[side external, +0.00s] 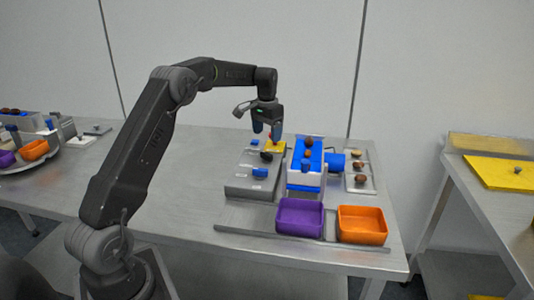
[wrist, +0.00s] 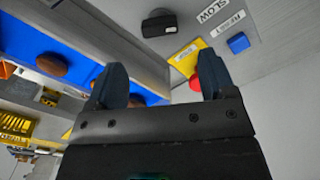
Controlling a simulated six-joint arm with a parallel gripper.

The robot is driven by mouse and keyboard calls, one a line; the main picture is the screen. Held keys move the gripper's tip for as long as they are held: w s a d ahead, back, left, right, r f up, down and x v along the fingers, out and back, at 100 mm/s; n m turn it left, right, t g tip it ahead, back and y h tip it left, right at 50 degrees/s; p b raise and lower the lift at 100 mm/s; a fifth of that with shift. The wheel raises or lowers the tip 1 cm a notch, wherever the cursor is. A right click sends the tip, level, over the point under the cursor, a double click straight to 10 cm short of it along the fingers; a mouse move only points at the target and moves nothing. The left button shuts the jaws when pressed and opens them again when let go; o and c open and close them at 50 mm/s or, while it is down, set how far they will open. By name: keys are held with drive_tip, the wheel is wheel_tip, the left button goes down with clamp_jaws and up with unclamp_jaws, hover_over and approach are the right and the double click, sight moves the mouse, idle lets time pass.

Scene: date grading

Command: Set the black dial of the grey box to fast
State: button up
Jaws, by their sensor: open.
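The grey box (side external: 242,188) stands left of the blue belt in the side view. Its black dial (side external: 266,156) sits on top; it also shows at the top of the wrist view (wrist: 158,22), with a white mark at its right end. A label reading SLOW (wrist: 212,11) lies right of the dial; I cannot tell the dial's setting. My gripper (side external: 266,132) is open and empty above the box's far end, pointing down, apart from the dial. In the wrist view my gripper (wrist: 163,78) has its fingers apart, with a red button (wrist: 194,83) beside the right fingertip.
The box also bears a yellow plate (wrist: 185,55) and a blue button (wrist: 238,43). The blue belt (wrist: 45,48) with dates runs close alongside. A purple bin (side external: 299,218) and an orange bin (side external: 362,225) stand in front. The table left of the box is clear.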

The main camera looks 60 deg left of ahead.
sight(267, 153)
wheel_tip(267, 153, down, 8)
drive_tip(key=shift+r, duration=0.1)
idle(0.4)
drive_tip(key=c, duration=0.9)
